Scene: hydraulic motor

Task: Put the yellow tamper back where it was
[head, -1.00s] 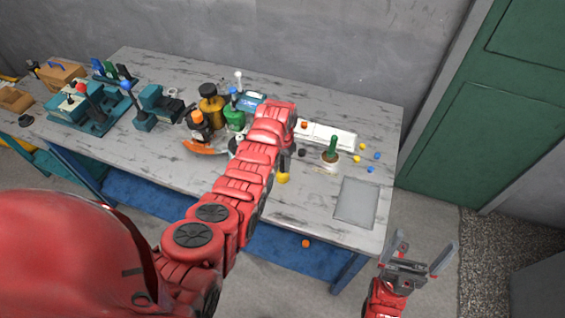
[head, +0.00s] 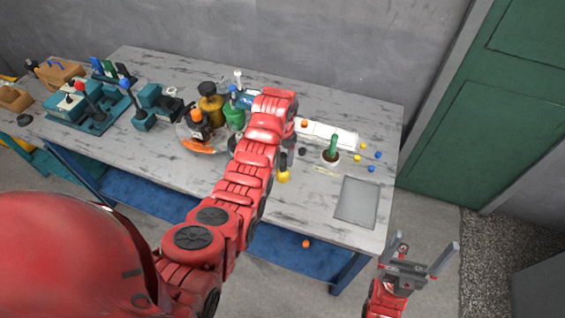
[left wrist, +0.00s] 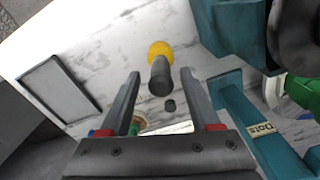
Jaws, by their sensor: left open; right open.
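The yellow tamper (head: 283,175) stands on the table just right of my left arm in the head view. Its dark handle points up. In the left wrist view the tamper (left wrist: 160,51) is straight ahead, with its dark handle toward the camera between the fingertips. My left gripper (left wrist: 160,76) is open, and the fingers are not closed on the handle. In the head view my own arm hides this gripper. My right gripper (head: 425,246) is open and empty, off the table's front right corner.
A green-handled tool (head: 333,145) stands in a round white pot. A grey tray (head: 357,202) lies at the right. Small coloured pieces lie near the right edge. In the left wrist view a teal fixture (left wrist: 243,115) is close on the right. An orange piece (head: 306,244) lies below the table's front edge.

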